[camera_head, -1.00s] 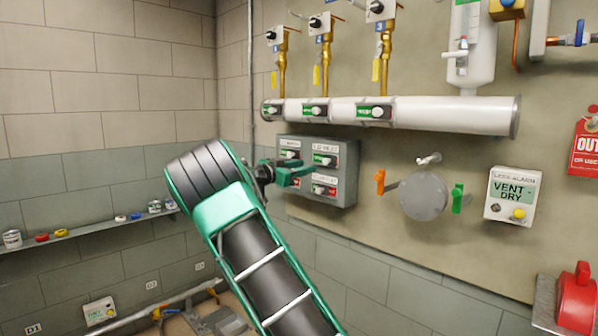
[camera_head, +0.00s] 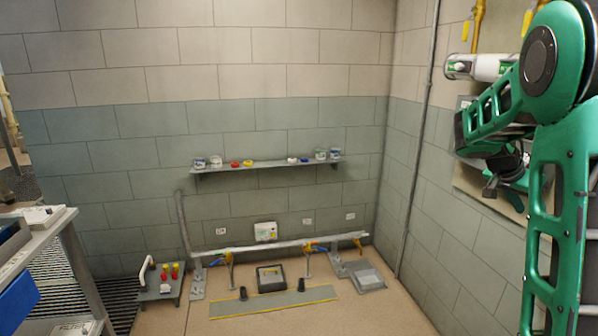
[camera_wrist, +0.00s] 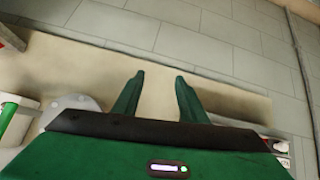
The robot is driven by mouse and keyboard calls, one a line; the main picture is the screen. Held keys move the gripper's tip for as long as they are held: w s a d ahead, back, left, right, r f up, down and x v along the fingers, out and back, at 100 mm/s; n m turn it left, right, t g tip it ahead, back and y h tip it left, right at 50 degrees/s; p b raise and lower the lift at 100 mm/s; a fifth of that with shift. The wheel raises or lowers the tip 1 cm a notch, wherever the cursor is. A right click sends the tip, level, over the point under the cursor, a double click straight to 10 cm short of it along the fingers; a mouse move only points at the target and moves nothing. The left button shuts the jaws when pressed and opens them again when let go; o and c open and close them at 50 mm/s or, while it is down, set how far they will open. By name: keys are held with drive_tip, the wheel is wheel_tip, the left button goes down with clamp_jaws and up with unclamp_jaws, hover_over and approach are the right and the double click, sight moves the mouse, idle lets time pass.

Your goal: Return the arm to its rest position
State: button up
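My green arm (camera_head: 562,200) is folded up at the right side of the head view, in front of the right wall. My gripper (camera_wrist: 161,75) shows in the wrist view with two green fingers apart and nothing between them. The beige wall board lies beyond the fingers, and I see no contact. In the head view the fingers cannot be made out clearly beside the arm links.
A shelf (camera_head: 265,168) with small pots runs along the back wall. Below it are a white pipe (camera_head: 285,244) and a floor mat (camera_head: 272,303). A grey workbench (camera_head: 45,235) stands at the left. A round grey plate (camera_wrist: 78,103) is on the board.

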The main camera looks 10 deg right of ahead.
drive_tip(key=s+a+f+n+y, duration=0.3)
drive_tip(key=s+a, duration=0.6)
drive_tip(key=s+a+f+n+y, duration=0.3)
drive_tip(key=s+a, duration=0.6)
drive_tip(key=s+a+f+n+y, duration=0.3)
drive_tip(key=s+a, duration=0.6)
drive_tip(key=shift+w+g, duration=0.2)
drive_tip(key=shift+g, duration=0.1)
drive_tip(key=shift+w+f, duration=0.25)
drive_tip(key=shift+w, duration=0.25)
